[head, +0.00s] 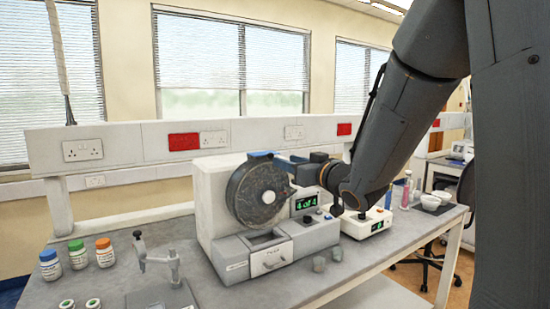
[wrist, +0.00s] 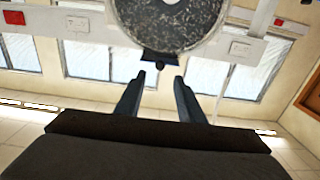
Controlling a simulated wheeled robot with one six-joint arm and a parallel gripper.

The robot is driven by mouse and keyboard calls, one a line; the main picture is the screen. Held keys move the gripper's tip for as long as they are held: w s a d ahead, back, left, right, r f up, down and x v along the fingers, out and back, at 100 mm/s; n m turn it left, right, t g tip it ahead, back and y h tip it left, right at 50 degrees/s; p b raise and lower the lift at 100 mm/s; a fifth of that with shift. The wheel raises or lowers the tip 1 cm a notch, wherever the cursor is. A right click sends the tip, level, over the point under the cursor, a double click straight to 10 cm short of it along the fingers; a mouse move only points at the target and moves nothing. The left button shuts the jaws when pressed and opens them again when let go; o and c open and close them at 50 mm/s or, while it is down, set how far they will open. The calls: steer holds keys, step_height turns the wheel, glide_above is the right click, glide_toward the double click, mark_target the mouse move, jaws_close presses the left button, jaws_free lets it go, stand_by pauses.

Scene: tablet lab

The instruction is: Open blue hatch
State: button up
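The blue hatch (head: 260,154) is a small blue piece on the top edge of the white machine (head: 211,190), above its round dark drum (head: 257,193). It looks closed, though it is small in the head view. My gripper (head: 284,161) reaches in from the right, close beside the hatch and drum. In the wrist view my gripper (wrist: 160,76) has its two fingers apart with nothing between them. The drum (wrist: 172,20) fills the top of that view, and a dark tab (wrist: 160,57) with a small knob sits just beyond the fingertips. I cannot tell whether they touch.
A smaller white device (head: 368,224) stands right of the machine under my arm. A grey stand (head: 160,270) and several bottles (head: 78,254) are at the left.

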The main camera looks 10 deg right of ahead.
mark_target(272, 157)
steer(key=shift+p+x, duration=1.05)
steer(key=shift+x, duration=2.5)
steer(key=shift+f, duration=0.1)
jaws_close()
